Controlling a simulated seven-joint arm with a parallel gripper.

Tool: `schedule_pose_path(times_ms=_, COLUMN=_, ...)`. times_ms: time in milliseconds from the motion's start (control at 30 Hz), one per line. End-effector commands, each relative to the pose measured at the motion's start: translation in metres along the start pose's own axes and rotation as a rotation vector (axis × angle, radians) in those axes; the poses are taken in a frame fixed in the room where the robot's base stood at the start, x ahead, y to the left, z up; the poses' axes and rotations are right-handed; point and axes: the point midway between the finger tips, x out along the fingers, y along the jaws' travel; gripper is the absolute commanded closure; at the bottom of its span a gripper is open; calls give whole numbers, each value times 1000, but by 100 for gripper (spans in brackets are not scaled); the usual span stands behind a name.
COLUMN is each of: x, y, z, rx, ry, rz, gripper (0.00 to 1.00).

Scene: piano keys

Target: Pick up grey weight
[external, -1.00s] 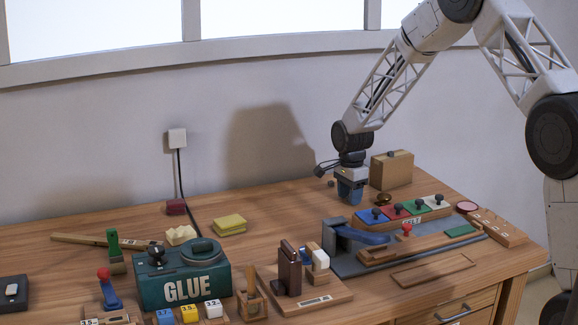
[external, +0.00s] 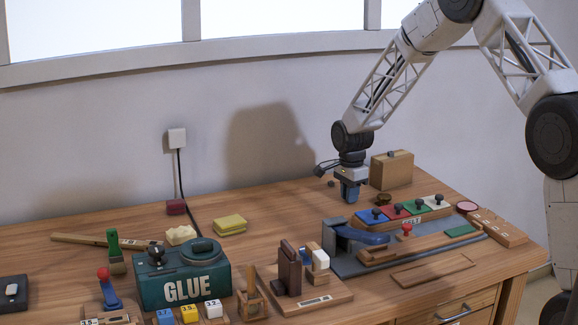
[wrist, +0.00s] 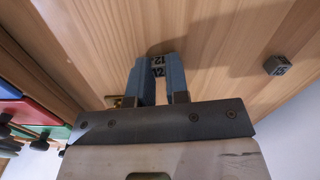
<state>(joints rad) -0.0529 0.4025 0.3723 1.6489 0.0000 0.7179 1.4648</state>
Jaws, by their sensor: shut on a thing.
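My gripper (external: 350,198) points straight down at the back right of the table, with its blue fingertips at the wood. In the wrist view, my gripper (wrist: 158,72) is shut on a small block marked 12 (wrist: 157,68). The fingers hide most of this block, and its colour is hard to tell from them. I cannot tell whether it touches the table. In the external view it is hidden by the fingers. A separate small dark grey weight (wrist: 277,65) lies apart on the table, to the right in the wrist view.
A wooden box (external: 391,170) stands right behind my gripper. A rack of coloured blocks with black knobs (external: 405,211) lies in front to the right. A green glue box (external: 182,275) and a yellow sponge (external: 230,225) are to the left.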

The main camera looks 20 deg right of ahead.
Motion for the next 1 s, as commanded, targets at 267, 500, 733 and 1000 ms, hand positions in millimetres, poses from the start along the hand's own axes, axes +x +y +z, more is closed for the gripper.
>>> schedule_pose_path(times_ms=267, x=-12, y=0, z=0, rx=0, ry=0, rz=-1, gripper=100)
schedule_pose_path(times_ms=500, x=-43, y=-1, z=0, rx=0, ry=0, rz=-2, gripper=100)
schedule_pose_path(times_ms=733, x=-77, y=-1, z=0, rx=0, ry=0, rz=-3, gripper=100)
schedule_pose_path(times_ms=1000, x=-98, y=0, z=0, rx=0, ry=0, rz=0, gripper=100)
